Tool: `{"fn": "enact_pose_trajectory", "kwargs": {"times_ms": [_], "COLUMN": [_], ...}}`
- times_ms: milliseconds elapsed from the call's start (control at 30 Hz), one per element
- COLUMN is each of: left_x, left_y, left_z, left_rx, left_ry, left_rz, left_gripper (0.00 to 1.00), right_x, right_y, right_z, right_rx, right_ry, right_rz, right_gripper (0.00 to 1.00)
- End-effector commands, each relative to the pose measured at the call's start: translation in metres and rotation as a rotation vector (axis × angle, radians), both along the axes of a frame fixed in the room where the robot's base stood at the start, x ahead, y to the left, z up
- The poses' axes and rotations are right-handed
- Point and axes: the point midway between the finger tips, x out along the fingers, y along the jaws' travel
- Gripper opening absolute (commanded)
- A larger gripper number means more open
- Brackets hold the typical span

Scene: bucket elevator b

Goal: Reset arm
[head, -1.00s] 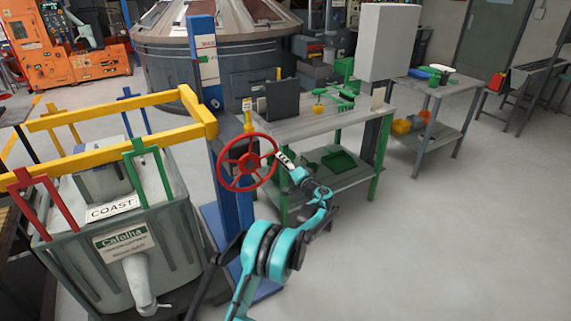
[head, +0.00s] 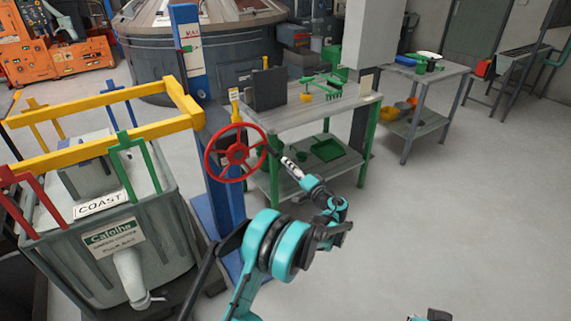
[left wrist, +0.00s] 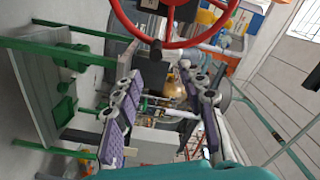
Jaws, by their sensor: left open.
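My left arm is teal and comes up from the bottom of the head view. Its gripper (head: 290,165) is beside the right rim of a red handwheel (head: 237,152), a little apart from it as far as I can tell. In the left wrist view the two purple-padded fingers (left wrist: 165,115) are spread with nothing between them. The red wheel (left wrist: 165,42) shows beyond the fingertips at the top of that view. At the bottom edge of the head view a small dark and teal part shows, probably of my other arm; my right gripper cannot be made out.
The wheel is on a blue post (head: 222,205). A grey bin (head: 165,235) with a yellow frame (head: 155,130) stands left. A green-legged workbench (head: 315,113) stands behind the gripper, with another table (head: 425,75) farther right. The floor at right is clear.

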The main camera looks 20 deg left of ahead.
Motion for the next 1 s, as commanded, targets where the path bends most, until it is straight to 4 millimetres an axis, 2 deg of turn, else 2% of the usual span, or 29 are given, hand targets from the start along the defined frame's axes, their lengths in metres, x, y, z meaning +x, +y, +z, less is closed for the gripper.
{"fn": "enact_pose_trajectory", "kwargs": {"times_ms": [367,533,667,767,1000], "left_x": [-0.003,-0.025,-0.062,-0.098,-0.199], "left_y": [0.001,0.018,0.033,0.040,0.041], "left_z": [0.003,0.024,0.044,0.055,0.065], "left_rx": [-0.009,-0.108,-0.244,-0.355,-0.622], "left_ry": [0.005,0.058,0.125,0.172,0.264], "left_rz": [0.002,0.009,0.007,0.003,-0.029], "left_gripper": [0.41,0.41,0.41,0.41,0.41], "right_x": [0.000,0.000,0.000,0.000,0.000], "right_y": [0.000,0.000,0.000,0.000,0.000], "right_z": [0.000,0.000,0.000,0.000,0.000], "right_rx": [0.000,0.000,0.000,0.000,0.000], "right_ry": [0.000,0.000,0.000,0.000,0.000], "right_rz": [0.000,0.000,0.000,0.000,0.000], "right_gripper": [0.00,0.00,0.00,0.00,0.00]}}
